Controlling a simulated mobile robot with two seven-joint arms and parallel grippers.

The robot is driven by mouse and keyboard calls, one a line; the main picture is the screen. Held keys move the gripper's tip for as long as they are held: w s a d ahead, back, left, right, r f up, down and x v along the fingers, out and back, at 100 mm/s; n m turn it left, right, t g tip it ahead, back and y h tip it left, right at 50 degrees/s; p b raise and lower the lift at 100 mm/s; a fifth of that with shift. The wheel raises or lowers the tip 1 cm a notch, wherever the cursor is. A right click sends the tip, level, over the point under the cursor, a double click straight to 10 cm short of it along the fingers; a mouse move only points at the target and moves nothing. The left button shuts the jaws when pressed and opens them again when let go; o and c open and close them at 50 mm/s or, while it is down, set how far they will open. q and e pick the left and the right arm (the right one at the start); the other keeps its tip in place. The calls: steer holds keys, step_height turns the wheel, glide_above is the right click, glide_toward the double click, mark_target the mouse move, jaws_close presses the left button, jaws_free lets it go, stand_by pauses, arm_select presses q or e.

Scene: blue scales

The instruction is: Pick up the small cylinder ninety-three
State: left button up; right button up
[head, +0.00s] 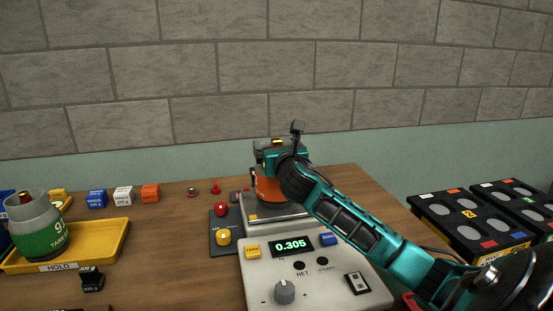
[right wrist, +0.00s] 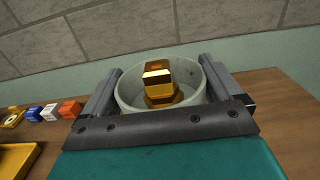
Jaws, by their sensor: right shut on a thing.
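A grey cylinder with an orange band (head: 268,190) is at the pan of the scale (head: 300,262), mostly behind my right gripper (head: 274,156). In the right wrist view its pale round collar and brass valve (right wrist: 158,84) sit between the two fingers, and the gripper is shut on it. I cannot tell whether its base touches the pan, and no number on it is readable. Another grey cylinder with a green label (head: 38,232) stands in the yellow HOLD tray (head: 108,243) at the left; its label shows a 9, and the second digit is unclear. My left gripper is not in view.
The scale display (head: 292,245) reads 0.305. A dark box with red and yellow buttons (head: 223,232) stands left of the scale. Blue, white and orange blocks (head: 150,193) line the back. A small black weight (head: 91,279) lies in front. Black racks (head: 465,222) are at the right.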

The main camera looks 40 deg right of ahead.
step_height(320, 180, up, 20)
steer(key=shift+r, duration=0.15)
stand_by(0.5)
